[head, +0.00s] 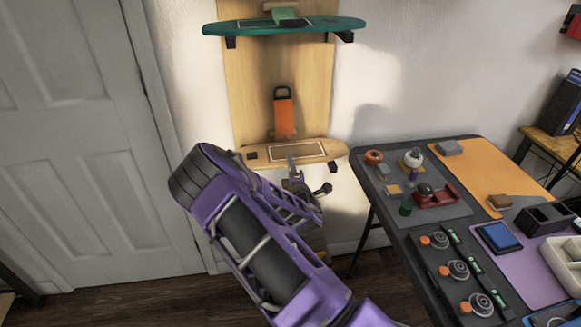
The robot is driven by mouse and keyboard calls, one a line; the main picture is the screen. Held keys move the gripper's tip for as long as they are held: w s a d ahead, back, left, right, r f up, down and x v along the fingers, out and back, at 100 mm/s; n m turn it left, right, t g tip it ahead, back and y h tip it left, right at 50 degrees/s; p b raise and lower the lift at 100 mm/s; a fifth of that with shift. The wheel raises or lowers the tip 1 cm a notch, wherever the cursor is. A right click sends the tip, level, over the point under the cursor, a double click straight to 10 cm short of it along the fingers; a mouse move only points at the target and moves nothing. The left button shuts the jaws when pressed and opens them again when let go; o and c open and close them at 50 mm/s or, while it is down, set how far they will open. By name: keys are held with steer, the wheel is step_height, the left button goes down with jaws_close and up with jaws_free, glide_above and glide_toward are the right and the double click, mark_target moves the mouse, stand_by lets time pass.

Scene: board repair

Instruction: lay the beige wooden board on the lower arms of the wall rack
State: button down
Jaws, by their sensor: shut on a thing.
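The beige wooden board (250,156) is level in front of the lower part of the wall rack (255,90), a tall wooden panel. A black lower arm (332,166) shows under the board's right end; the left lower arm is mostly hidden by my purple arm and the board. I cannot tell whether the board rests on the arms. My gripper (293,164) is at the middle of the board's front edge and shut on it. The fingertips are small and partly hidden.
A teal board (330,24) lies on the rack's upper arms. An orange tool with a black handle (283,115) stands against the panel above the beige board. A dark table (392,222) with parts and tools is at the right. A white door (70,130) is at the left.

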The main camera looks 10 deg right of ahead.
steer(key=shift+f+b, duration=0.35)
steer(key=shift+b, duration=0.1)
stand_by(0.4)
jaws_free()
stand_by(0.7)
steer(key=shift+s, duration=0.15)
steer(key=s, duration=1)
steer(key=shift+s+p, duration=0.3)
steer(key=shift+s, duration=0.05)
stand_by(0.7)
stand_by(0.4)
